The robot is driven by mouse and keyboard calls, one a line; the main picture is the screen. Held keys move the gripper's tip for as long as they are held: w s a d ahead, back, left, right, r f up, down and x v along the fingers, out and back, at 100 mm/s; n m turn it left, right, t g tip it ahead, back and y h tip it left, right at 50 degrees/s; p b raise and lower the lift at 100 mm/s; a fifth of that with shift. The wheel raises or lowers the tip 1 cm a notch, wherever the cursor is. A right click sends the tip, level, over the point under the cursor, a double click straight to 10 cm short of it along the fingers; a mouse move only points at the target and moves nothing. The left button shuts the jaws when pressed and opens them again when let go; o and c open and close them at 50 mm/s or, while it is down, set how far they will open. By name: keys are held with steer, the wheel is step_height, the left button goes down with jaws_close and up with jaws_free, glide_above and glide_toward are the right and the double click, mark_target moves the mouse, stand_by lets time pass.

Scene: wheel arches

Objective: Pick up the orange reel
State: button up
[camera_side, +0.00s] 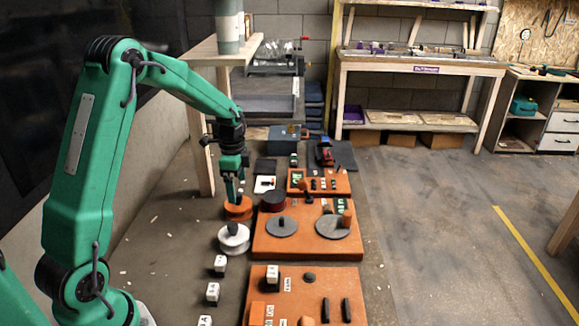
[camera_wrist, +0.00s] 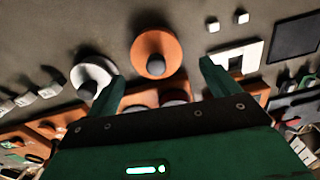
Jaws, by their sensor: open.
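The orange reel (camera_side: 239,212) lies flat on the floor, left of the orange boards in the side view. The gripper is open and empty. I cannot tell how high the fingertips are above the reel.
A white reel (camera_side: 234,237) with a dark hub stands close by. An orange board (camera_side: 307,248) with grey discs is to the right, and a dark red round piece (camera_side: 273,200) sits near its corner. White-topped blocks (camera_side: 212,291) line the near floor. A wooden table leg (camera_side: 200,150) stands behind.

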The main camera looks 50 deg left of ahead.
mark_target(238, 193)
steer(key=shift+f, duration=0.85)
steer(key=shift+f, duration=0.1)
steer(key=shift+f, duration=2.5)
steer(key=c, duration=0.9)
steer(key=shift+o, duration=0.2)
steer(key=shift+r, duration=0.15)
